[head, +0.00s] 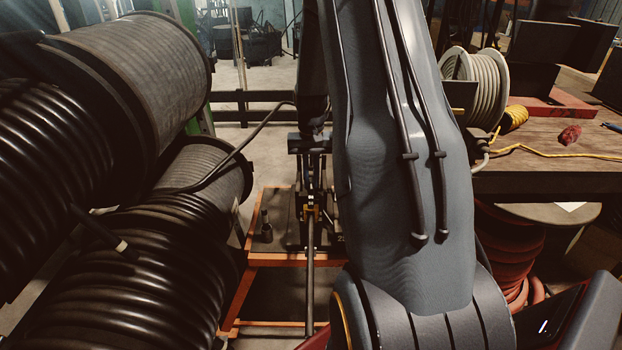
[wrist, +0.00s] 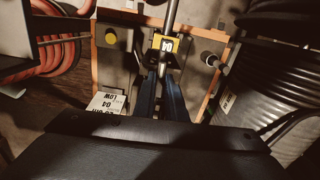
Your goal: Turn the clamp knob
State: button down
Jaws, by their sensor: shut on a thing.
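The crimper is a dark machine on an orange-framed stand (head: 296,259), mostly hidden by my arm in the head view. My gripper (head: 311,200) points down onto it. In the wrist view my gripper (wrist: 161,77) has its two blue fingers close together, shut on a small grey part that I take for the clamp knob (wrist: 162,62). The fingers hide most of that part, and its turn angle cannot be read. A long metal rod (head: 310,272) runs from there toward me.
Large black hose reels (head: 130,265) crowd the left side. A wooden bench (head: 540,150) with a cable spool (head: 490,88) stands at the right. A dark upright cylinder (head: 266,232) stands on the stand's left. A white label plate (wrist: 108,103) lies beside the fingers.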

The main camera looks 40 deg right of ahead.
aim_at(310, 183)
jog(key=m, duration=1.2)
jog(key=shift+b, duration=0.4)
jog(key=shift+m, duration=0.3)
jog(key=c, duration=1.8)
grip_release()
jog(key=shift+r+b, duration=0.9)
jog(key=shift+r, duration=3.05)
jog(key=shift+a, duration=0.15)
